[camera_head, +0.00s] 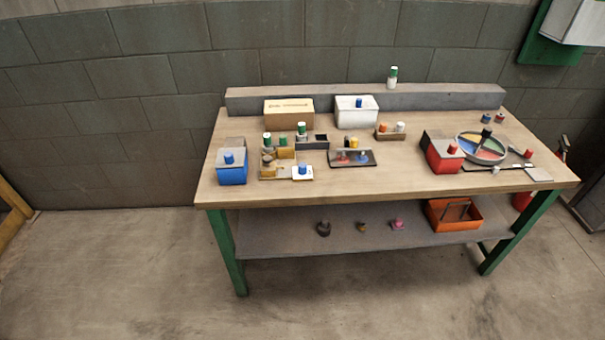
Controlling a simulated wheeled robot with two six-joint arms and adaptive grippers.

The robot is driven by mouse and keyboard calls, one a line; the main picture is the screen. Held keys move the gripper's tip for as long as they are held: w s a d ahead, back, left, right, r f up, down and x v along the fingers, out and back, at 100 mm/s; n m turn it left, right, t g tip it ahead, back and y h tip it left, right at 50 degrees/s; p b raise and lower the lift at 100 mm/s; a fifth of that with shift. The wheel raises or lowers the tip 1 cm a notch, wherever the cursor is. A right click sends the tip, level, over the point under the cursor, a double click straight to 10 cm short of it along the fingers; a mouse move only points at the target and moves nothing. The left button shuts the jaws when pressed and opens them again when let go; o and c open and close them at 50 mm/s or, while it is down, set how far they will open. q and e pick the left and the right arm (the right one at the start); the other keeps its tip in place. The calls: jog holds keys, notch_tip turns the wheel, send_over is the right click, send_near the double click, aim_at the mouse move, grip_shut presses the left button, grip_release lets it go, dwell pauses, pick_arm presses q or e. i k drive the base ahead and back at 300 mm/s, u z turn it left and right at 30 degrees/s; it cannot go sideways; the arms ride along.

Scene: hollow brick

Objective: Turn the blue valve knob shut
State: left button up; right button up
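Several small blue knob-like pieces are on the workbench, and I cannot tell for sure which is the valve knob. One blue knob (229,157) stands on top of a blue box (232,175) at the left end. Another blue knob (302,168) stands on a small white plate (303,177) near the front edge. A third blue piece (359,102) shows at a white box (357,117) at the back. They are too small to tell how any of them is turned. Neither of my grippers is in view.
The wooden workbench (400,180) has green legs. A cardboard box (289,112) stands at the back. A red box (443,156) and a round coloured tray (459,146) stand at the right. An orange crate (452,223) is on the lower shelf. The floor in front is clear.

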aim_at(301, 166)
jog(key=z, duration=0.35)
jog(key=i, duration=1)
jog(key=z, duration=0.15)
